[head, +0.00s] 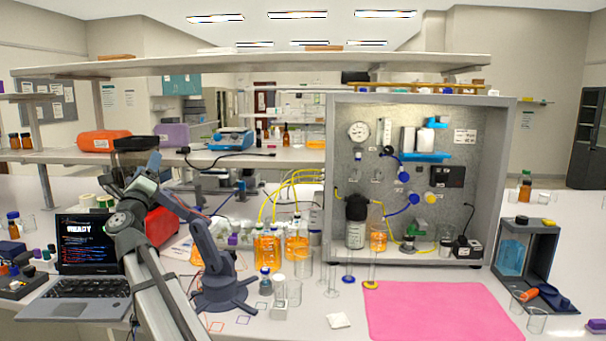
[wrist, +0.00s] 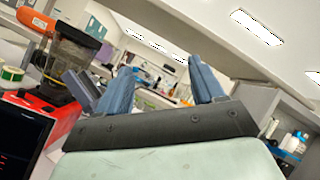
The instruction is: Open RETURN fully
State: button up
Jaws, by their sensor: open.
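The membrane rig (head: 340,130) is a grey metal cabinet with an open front, right of centre in the head view. On its back panel are a round gauge (head: 358,131), blue knobs (head: 404,176) and a yellow knob (head: 430,197). A green valve-like part (head: 420,228) sits low inside. I cannot read any RETURN label, so I cannot tell which part it names. My gripper (head: 153,163) is raised at the left, well away from the rig. In the wrist view my gripper (wrist: 160,66) has its two blue fingers apart with nothing between them.
A dark small arm (head: 218,265) stands on the bench between my arm and the rig. Orange-filled bottles (head: 267,250), glass cylinders and yellow tubes crowd the rig's left. A pink mat (head: 435,312) lies clear in front. A laptop (head: 88,255) and red device (head: 160,225) are left.

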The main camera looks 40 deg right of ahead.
jog(key=s+d+r+m+g+h, duration=0.1)
jog(key=s+d, duration=0.1)
jog(key=d, duration=0.7)
jog(key=s+d+r+m+h, duration=0.1)
jog(key=s+d, duration=0.2)
jog(key=d, duration=0.7)
jog(key=g+y, duration=0.2)
jog(key=g, duration=0.5)
send_near(355, 173)
jog(key=x, duration=1.3)
jog(key=shift+d+f, duration=0.1)
jog(key=shift+f, duration=0.3)
jog(key=shift+c, duration=0.5)
